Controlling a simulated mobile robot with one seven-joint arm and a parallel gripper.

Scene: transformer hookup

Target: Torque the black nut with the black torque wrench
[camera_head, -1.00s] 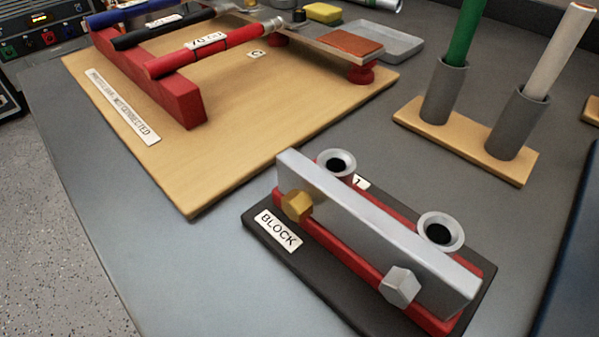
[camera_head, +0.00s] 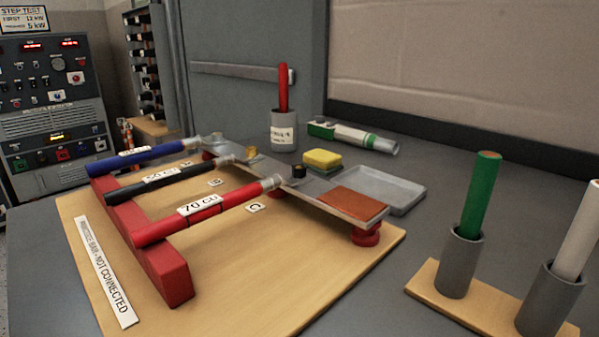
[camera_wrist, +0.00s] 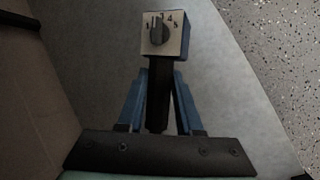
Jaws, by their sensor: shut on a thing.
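A small black nut (camera_head: 299,171) sits on the metal bar (camera_head: 318,188) near the lug of the red cable (camera_head: 215,210) in the head view. My gripper (camera_wrist: 160,95) shows only in the wrist view, its blue fingers closed on the black handle (camera_wrist: 159,85) of a tool. Beyond the fingertips is a blue box (camera_wrist: 177,55) with a pale face, a dial and numbers. I cannot tell for sure that this tool is the black torque wrench. The tool is apart from the nut, which the wrist view does not show.
A brass-coloured piece (camera_head: 251,152) sits farther along the bar. The wooden board (camera_head: 250,270) also carries blue and black cables. A yellow sponge (camera_head: 322,159), a grey tray (camera_head: 395,185), a red stick in a cup (camera_head: 284,132) and green and white sticks in holders stand around it.

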